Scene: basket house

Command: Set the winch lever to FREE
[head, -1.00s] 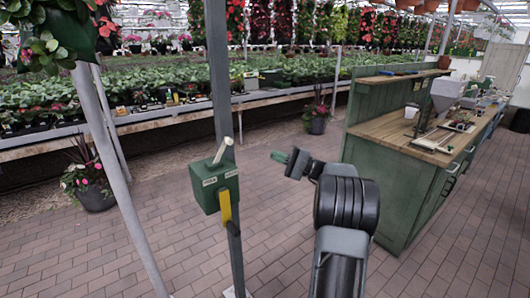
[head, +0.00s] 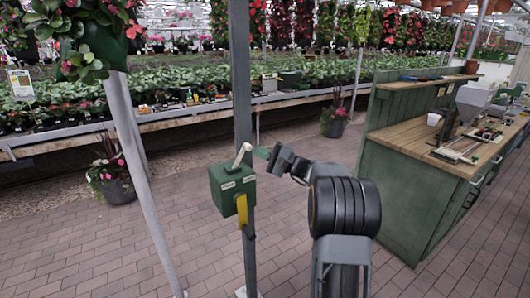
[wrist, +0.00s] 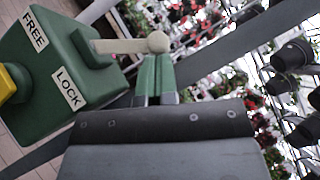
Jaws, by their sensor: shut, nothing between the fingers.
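The winch box (head: 226,190) is green and mounted on a grey post. Its cream lever (head: 242,154) sticks up and leans right in the head view. In the wrist view the lever (wrist: 118,46) ends in a round knob (wrist: 158,42). The FREE label (wrist: 34,32) and LOCK label (wrist: 69,89) show on the box there; I cannot tell which one the lever is set to. My gripper (head: 263,153) is shut and empty, just right of the lever. Its green fingers (wrist: 154,74) show close to the knob; I cannot tell whether they touch.
A yellow handle (head: 242,210) hangs on the box's side. The grey post (head: 242,90) rises behind the lever. A slanted pole (head: 140,170) stands left. A green workbench (head: 400,190) stands right.

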